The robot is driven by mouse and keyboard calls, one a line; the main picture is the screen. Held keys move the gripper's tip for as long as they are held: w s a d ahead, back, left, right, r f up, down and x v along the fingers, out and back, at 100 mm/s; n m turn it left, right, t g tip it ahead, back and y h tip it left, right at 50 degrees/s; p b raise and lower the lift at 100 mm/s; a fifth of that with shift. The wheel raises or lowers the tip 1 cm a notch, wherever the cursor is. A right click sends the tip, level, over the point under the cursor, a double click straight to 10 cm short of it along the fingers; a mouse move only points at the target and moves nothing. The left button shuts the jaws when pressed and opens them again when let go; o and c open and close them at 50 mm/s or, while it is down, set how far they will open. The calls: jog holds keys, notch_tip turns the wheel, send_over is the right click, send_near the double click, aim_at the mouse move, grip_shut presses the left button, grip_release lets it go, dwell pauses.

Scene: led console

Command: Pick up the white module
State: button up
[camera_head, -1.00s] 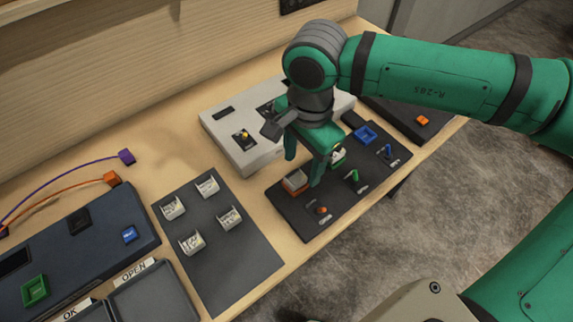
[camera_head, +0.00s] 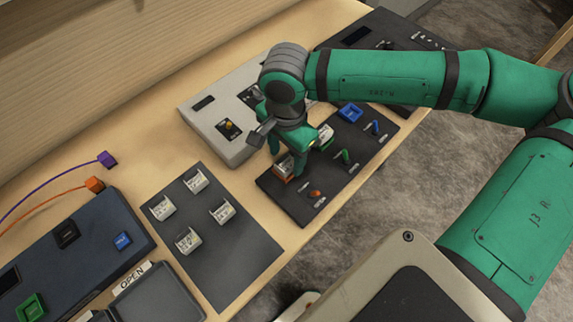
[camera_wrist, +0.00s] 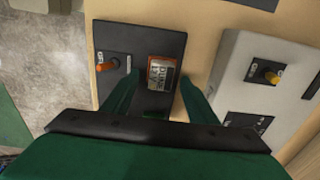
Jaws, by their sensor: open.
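A white module (camera_head: 283,166) with printed lettering sits in an orange socket near the left end of the dark switch board (camera_head: 289,206). It also shows in the wrist view (camera_wrist: 162,73). My gripper (camera_head: 287,164) is open above this module, with its fingers on either side of it. In the wrist view my gripper (camera_wrist: 160,76) has the module between its fingertips; I cannot tell whether they touch it. Another white module (camera_head: 326,133) sits farther along the board, partly hidden by my gripper. Several white modules (camera_head: 195,181) stand on a dark mat (camera_head: 233,271) to the left.
The board carries an orange switch (camera_head: 315,194), a green switch (camera_head: 345,156), a blue switch (camera_head: 376,126) and a blue socket (camera_head: 350,112). A light grey console (camera_head: 205,124) stands close behind. A dark blue console (camera_head: 85,251) and an open tray (camera_head: 160,299) are at left.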

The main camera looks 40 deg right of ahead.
jog(key=shift+w+f, duration=0.1)
jog(key=shift+f, duration=1.15)
jog(key=c, duration=1.2)
jog(key=shift+o, duration=0.2)
jog(key=shift+r, duration=0.15)
jog(key=shift+d+r, duration=0.1)
jog(key=shift+r, duration=0.4)
jog(key=s+r, duration=1.1)
jog(key=s, duration=0.3)
jog(key=shift+r, duration=0.4)
